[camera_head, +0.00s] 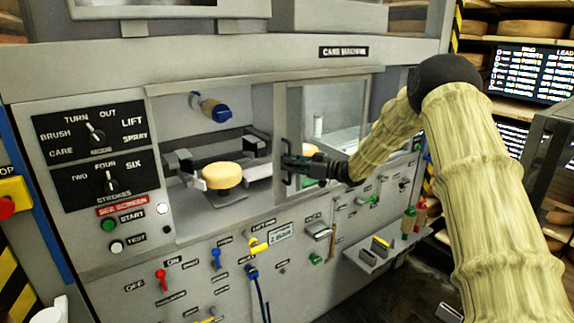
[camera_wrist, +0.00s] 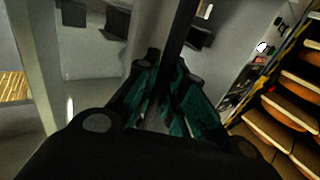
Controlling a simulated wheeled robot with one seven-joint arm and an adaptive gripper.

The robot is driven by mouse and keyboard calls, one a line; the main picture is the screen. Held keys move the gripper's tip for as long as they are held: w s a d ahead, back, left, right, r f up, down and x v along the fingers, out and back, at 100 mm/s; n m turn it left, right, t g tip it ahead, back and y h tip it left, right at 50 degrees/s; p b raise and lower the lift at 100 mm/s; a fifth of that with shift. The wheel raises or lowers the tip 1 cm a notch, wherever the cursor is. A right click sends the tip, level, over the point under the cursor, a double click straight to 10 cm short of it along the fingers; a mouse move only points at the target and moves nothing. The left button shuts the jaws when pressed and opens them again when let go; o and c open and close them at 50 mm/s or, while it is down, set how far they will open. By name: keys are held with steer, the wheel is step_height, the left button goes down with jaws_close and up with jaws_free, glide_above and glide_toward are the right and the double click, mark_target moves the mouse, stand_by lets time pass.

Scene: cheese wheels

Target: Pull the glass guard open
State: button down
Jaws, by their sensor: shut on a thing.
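The glass guard (camera_head: 335,100) is a framed pane on the right part of the care machine's window. The left part of the window shows no pane in front of it. A dark upright handle (camera_head: 286,181) stands at the guard's left edge. My gripper (camera_head: 293,166) is at this handle, reaching in from the right. In the wrist view, the dark handle bar (camera_wrist: 182,30) runs between the fingers of my gripper (camera_wrist: 166,66), which are shut on it. The fingers cover part of the handle.
A cheese wheel (camera_head: 222,175) sits on a support inside the window. A control panel (camera_head: 97,150) with knobs is on the left. Levers and switches cover the front below. Shelves of cheese (camera_head: 535,28) and a screen (camera_head: 527,75) stand at the right.

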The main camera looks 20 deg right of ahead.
steer(key=c, duration=1.5)
jaws_free()
steer(key=v, duration=1.2)
